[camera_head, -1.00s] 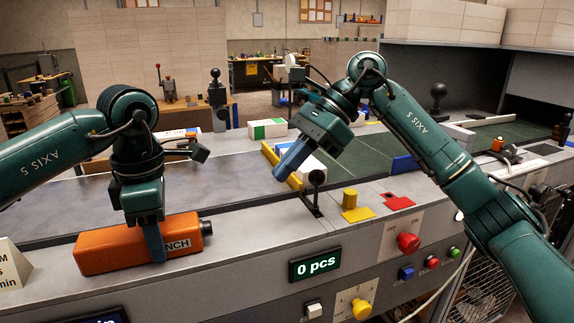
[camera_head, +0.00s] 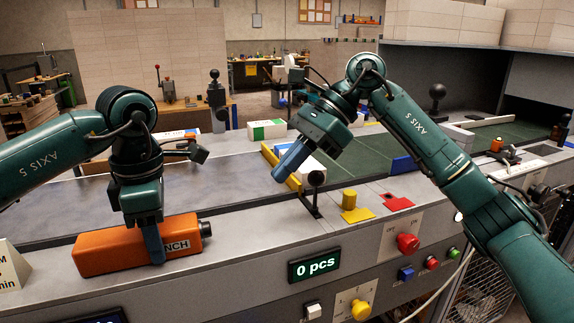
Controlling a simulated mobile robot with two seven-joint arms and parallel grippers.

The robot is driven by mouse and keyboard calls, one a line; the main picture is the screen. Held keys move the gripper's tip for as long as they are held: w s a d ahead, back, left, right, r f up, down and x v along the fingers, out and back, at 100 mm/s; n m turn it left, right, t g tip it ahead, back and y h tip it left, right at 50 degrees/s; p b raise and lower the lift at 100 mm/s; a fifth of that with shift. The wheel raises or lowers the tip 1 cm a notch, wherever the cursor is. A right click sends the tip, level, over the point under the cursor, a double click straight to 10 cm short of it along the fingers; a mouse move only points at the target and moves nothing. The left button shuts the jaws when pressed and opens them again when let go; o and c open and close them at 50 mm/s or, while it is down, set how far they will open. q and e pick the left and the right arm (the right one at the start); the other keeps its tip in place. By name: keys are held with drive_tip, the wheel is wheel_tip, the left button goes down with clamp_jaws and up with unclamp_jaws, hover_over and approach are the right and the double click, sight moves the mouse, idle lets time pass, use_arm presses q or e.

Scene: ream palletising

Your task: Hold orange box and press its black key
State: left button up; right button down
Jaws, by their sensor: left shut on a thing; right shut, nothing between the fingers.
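The orange box (camera_head: 110,254), with "NCH" lettering showing, lies on the grey ledge at the front left. Its black key (camera_head: 206,229) sticks out of its right end. My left gripper (camera_head: 154,248) comes down from above and is shut on the orange box, one finger showing over its front face and part of its lettering. My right gripper (camera_head: 290,165) is shut and empty. It hangs in the air to the right of the box and higher, over the yellow rail, with its blue fingers pointing down left.
A black-knobbed lever (camera_head: 316,180) stands between the box and the yellow cylinder (camera_head: 349,199). A red button (camera_head: 408,242) and a "0 pcs" display (camera_head: 314,265) are on the front panel. White-wrapped reams, one with a green end (camera_head: 267,129), lie behind the yellow rail (camera_head: 270,155).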

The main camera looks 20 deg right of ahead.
idle(0.3)
use_arm(q)
drive_tip(key=o, duration=1.2)
drive_tip(key=shift+c, duration=0.2)
drive_tip(key=shift+r, duration=0.15)
wheel_tip(320, 180, up, 12)
